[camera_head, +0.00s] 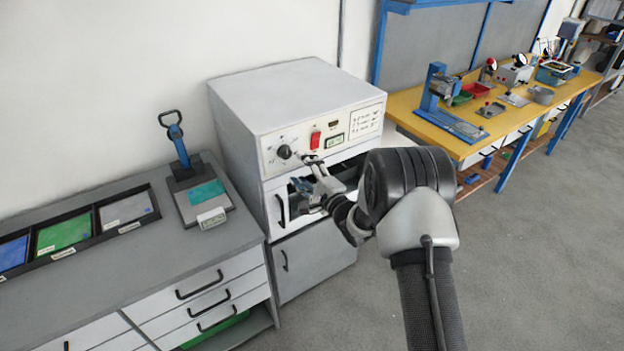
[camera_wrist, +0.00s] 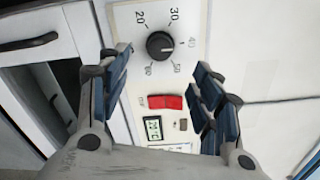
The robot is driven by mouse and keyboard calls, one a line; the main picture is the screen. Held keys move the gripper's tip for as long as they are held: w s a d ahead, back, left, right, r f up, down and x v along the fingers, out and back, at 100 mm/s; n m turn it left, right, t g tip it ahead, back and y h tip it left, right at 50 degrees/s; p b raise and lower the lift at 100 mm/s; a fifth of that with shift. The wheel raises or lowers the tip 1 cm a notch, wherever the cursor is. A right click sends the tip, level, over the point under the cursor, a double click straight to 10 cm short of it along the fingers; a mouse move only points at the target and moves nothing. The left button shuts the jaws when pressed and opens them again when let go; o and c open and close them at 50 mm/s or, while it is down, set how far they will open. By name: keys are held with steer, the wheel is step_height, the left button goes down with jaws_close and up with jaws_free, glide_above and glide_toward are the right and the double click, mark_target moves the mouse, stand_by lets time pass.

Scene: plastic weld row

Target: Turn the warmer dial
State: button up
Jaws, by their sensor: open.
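The warmer dial (camera_head: 284,152) is a round black knob on the front panel of the white warmer cabinet (camera_head: 300,95). In the wrist view the dial (camera_wrist: 160,46) has a scale with numbers around it; I cannot surely read its setting. My gripper (camera_head: 307,172) is in front of the panel, just below and right of the dial in the head view. In the wrist view my gripper (camera_wrist: 164,78) is open and empty. Its blue-padded fingers are apart on the two sides of the picture, with the dial beyond the gap between them, seemingly untouched.
A red switch (camera_wrist: 165,101) and a small green display (camera_wrist: 153,128) sit beside the dial. A dark opening (camera_head: 350,172) lies below the panel, partly behind my arm. A grey counter (camera_head: 95,270) with sheet trays stands left, a yellow workbench (camera_head: 405,105) right.

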steer(key=v, duration=0.5)
stand_by(0.3)
steer(key=d+r+n+g+h, duration=0.1)
steer(key=d+r+n+h, duration=0.4)
steer(key=r, duration=0.4)
steer(key=s+d+r+n+g+h, duration=0.1)
steer(key=s+d+r+h, duration=0.1)
steer(key=s+d+r, duration=0.3)
steer(key=s+d+r+n+g+h, duration=0.1)
steer(key=s+d+r+g+h, duration=0.1)
steer(key=s+d, duration=0.35)
steer(key=s+f+n+g+h, duration=0.1)
steer(key=s+n+g, duration=0.5)
steer(key=s, duration=2.7)
steer(key=shift+a+n, duration=0.2)
steer(key=shift+n, duration=0.8)
